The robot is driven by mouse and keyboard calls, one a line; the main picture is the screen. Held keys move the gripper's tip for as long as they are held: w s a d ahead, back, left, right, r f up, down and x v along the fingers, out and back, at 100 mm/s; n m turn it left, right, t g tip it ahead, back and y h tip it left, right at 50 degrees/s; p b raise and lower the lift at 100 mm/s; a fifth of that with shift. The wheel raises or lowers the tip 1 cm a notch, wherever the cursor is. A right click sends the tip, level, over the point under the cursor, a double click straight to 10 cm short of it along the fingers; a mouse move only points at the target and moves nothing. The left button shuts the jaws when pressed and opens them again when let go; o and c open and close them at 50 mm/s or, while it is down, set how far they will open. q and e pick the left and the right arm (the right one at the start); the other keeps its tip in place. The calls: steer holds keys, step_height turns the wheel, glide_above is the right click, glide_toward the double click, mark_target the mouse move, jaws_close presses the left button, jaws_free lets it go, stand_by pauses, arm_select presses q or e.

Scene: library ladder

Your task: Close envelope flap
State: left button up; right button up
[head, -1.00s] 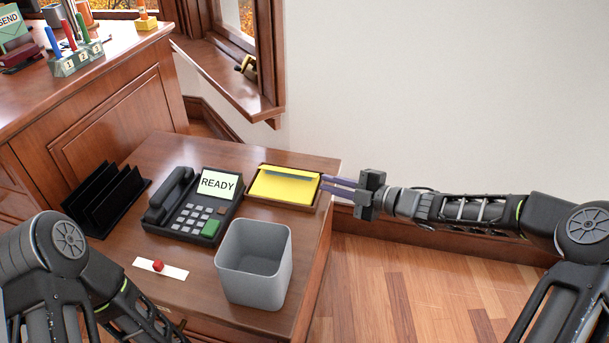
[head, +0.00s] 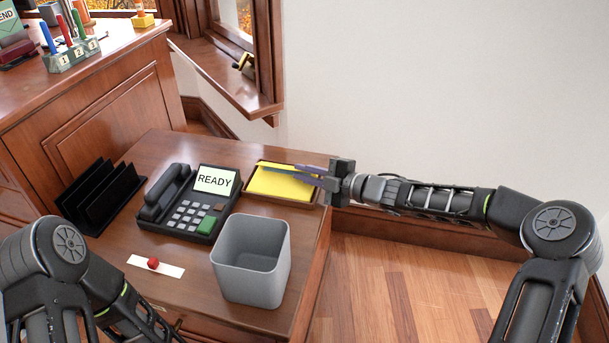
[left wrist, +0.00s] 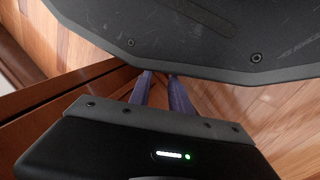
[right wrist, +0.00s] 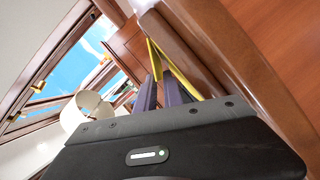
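A yellow envelope (head: 278,184) lies in a shallow wooden tray (head: 285,200) at the back right of the small desk. Its flap runs along the far edge. In the right wrist view the yellow envelope (right wrist: 181,76) shows as two thin edges meeting at an angle, so the flap looks partly raised. My right gripper (head: 298,168) reaches in from the right, with its fingers over the envelope's far right part by the flap. Its fingers look apart with nothing between them; whether they touch the flap is unclear. My left gripper (left wrist: 160,74) is open and empty, low at the desk's front.
A phone with a READY screen (head: 214,180) stands left of the tray. A grey bin (head: 250,262), a black file rack (head: 98,197) and a white strip with a red button (head: 153,264) share the desk. The wall is behind; floor lies open to the right.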

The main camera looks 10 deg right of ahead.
jaws_close()
stand_by(1.1)
stand_by(0.3)
steer(key=f+b, duration=0.1)
steer(key=b, duration=0.3)
steer(key=shift+s+n, duration=0.15)
steer(key=shift+n, duration=0.25)
steer(key=shift+r+t, duration=0.1)
steer(key=shift+t, duration=0.2)
steer(key=shift+a+r, duration=0.1)
steer(key=shift+r, duration=0.05)
steer(key=shift+c, duration=0.6)
jaws_free()
